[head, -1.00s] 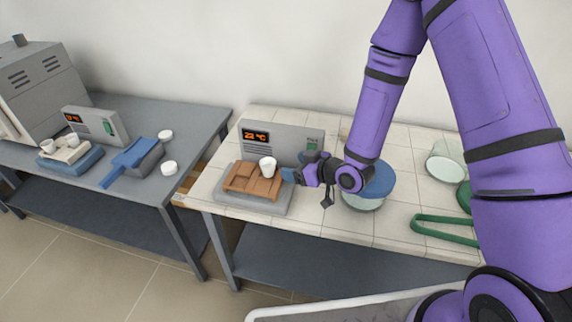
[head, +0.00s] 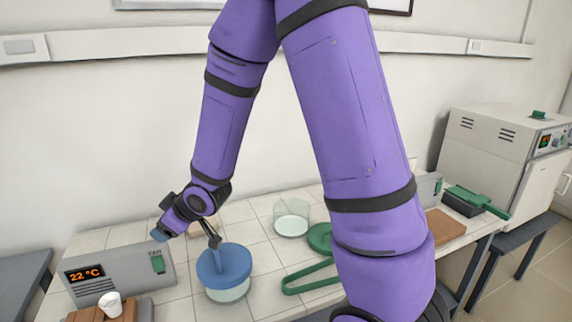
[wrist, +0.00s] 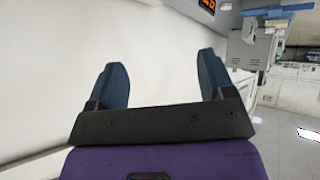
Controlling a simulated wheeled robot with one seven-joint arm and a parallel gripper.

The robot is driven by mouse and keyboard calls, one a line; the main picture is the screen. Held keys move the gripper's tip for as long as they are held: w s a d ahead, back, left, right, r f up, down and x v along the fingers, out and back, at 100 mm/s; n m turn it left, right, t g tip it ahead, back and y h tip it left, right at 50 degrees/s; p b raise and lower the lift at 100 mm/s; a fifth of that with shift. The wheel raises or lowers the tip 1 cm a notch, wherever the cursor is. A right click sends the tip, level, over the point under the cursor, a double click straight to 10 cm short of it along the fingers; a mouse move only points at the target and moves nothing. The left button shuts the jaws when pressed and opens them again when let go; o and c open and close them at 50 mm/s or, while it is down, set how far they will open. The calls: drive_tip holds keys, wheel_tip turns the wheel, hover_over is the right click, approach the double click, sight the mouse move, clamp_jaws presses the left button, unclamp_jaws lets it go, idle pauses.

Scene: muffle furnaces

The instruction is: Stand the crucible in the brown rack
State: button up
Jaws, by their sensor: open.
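The white crucible (head: 110,304) is at the lower left of the head view, upright at the brown rack (head: 84,315). The picture's bottom edge cuts off most of the rack, and the crucible's foot is hard to make out.
The grey display unit (head: 120,274) stands behind the rack. A blue-lidded glass jar (head: 225,268), a clear beaker (head: 291,220) and green tongs (head: 308,277) are to the right. A brown slab (head: 446,226) and a furnace (head: 492,150) are farther right. Tiled tabletop shows between them.

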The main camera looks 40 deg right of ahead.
drive_tip(key=s+d+r+m+h, duration=0.25)
drive_tip(key=s+d+r, duration=0.3)
drive_tip(key=r, duration=0.45)
drive_tip(key=s+d+r+m+g, duration=0.1)
drive_tip(key=s+d+r, duration=0.1)
drive_tip(key=s, duration=0.5)
drive_tip(key=s+d+r+m+g+h, duration=0.1)
drive_tip(key=s+d+r+m, duration=0.1)
drive_tip(key=s+r, duration=0.3)
drive_tip(key=s+d+r+m+g, duration=0.1)
drive_tip(key=s+r, duration=0.3)
drive_tip(key=s, duration=0.7)
drive_tip(key=shift+s+d+m+g, duration=0.15)
drive_tip(key=shift+d+m+g, duration=0.3)
drive_tip(key=shift+m, duration=0.2)
drive_tip(key=shift+h, duration=0.25)
